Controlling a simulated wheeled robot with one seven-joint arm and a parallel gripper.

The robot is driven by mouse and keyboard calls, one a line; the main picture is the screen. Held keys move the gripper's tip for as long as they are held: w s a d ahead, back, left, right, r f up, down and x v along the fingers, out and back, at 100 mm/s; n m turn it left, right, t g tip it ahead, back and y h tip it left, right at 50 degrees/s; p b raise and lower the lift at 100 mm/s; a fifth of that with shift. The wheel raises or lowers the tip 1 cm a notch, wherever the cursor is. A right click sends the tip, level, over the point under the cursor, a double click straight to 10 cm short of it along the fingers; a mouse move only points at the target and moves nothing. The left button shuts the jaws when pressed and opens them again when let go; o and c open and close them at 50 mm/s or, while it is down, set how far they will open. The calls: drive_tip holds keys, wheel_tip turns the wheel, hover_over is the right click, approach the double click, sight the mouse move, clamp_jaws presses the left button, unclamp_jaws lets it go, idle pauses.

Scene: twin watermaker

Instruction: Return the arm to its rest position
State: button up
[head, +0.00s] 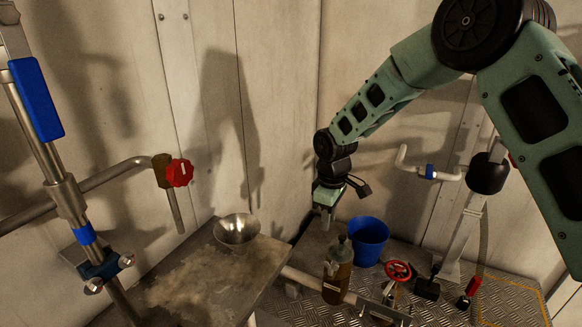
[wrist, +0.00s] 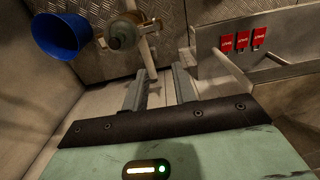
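My arm reaches in from the upper right of the head view, bent down at the elbow. My gripper (head: 326,216) hangs pointing down above the brown bottle (head: 338,272) and left of the blue bucket (head: 369,236). In the wrist view the two fingers of my gripper (wrist: 159,88) stand apart with nothing between them. The bottle (wrist: 124,32) and the bucket (wrist: 62,38) show beyond the fingers at the upper left there, apart from them.
A metal bowl (head: 237,230) sits on the stained bench (head: 200,275) left of my gripper. A red valve handle (head: 179,173) juts from a wall pipe. A red handwheel (head: 398,270) stands right of the bottle. Three red tags (wrist: 243,40) show in the wrist view. Walls close in behind.

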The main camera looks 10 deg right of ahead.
drive_tip(key=s+a+r+p, duration=0.2)
drive_tip(key=s+a+r, duration=0.3)
drive_tip(key=s+r, duration=0.4)
drive_tip(key=s+r+m+p, duration=0.1)
drive_tip(key=s+r, duration=0.3)
drive_tip(key=s, duration=0.4)
drive_tip(key=s+r+m+p, duration=0.1)
drive_tip(key=s+r+p, duration=0.1)
drive_tip(key=s, duration=0.7)
drive_tip(key=s+r+m+p, duration=0.1)
drive_tip(key=s+r, duration=0.4)
drive_tip(key=s, duration=0.3)
drive_tip(key=shift+s+d+r+y+p, duration=0.2)
drive_tip(key=shift+s+r+y+p, duration=0.1)
drive_tip(key=shift+s+p, duration=0.1)
